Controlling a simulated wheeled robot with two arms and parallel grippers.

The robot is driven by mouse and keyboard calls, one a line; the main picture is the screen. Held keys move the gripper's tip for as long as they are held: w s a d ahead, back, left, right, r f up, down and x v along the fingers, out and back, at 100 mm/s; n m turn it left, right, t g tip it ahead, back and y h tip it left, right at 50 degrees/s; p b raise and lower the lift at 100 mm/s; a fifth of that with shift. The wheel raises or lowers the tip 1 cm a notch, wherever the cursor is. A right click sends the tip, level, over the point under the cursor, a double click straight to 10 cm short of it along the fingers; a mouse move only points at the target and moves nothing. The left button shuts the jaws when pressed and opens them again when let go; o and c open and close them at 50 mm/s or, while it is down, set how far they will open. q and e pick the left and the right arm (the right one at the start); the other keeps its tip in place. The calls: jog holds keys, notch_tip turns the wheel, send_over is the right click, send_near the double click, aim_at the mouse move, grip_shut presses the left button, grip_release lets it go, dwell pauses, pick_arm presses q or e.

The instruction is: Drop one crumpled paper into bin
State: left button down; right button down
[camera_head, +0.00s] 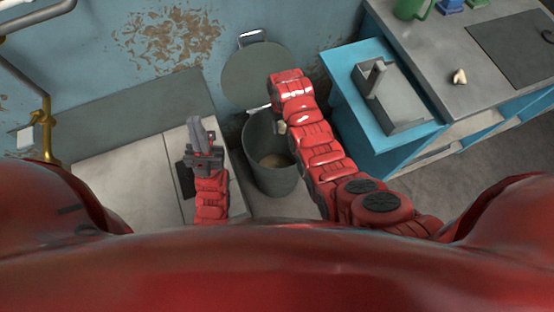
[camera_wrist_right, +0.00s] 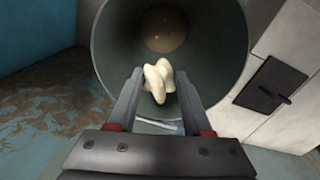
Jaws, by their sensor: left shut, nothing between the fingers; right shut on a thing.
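The bin (camera_head: 287,180) is a grey round pail with its lid standing open behind it. In the right wrist view I look down into the bin (camera_wrist_right: 215,70), and its inside is empty apart from a brownish patch at the bottom. My right gripper (camera_wrist_right: 158,90) is shut on a crumpled paper (camera_wrist_right: 157,80), a cream lump held over the bin's opening. In the head view the held paper (camera_head: 282,128) shows small beside my right arm. A second crumpled paper (camera_head: 459,77) lies on the grey counter. My left gripper (camera_head: 201,133) is shut and empty, left of the bin.
The grey counter (camera_head: 440,55) stands at the right with a green mug (camera_head: 410,8). A blue open drawer (camera_head: 347,97) holds a grey box (camera_head: 393,97). A white cabinet (camera_head: 135,175) stands left of the bin. The round lid (camera_head: 255,75) is near the blue wall.

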notch_tip(320, 180, down, 4)
jog(key=shift+f+b, duration=0.15)
jog(key=shift+b, duration=1)
jog(key=shift+c, duration=1.2)
grip_release()
notch_tip(320, 180, up, 9)
jog(key=shift+w+r, duration=0.1)
notch_tip(320, 180, up, 8)
jog(key=p, duration=0.7)
jog(key=shift+r, duration=0.15)
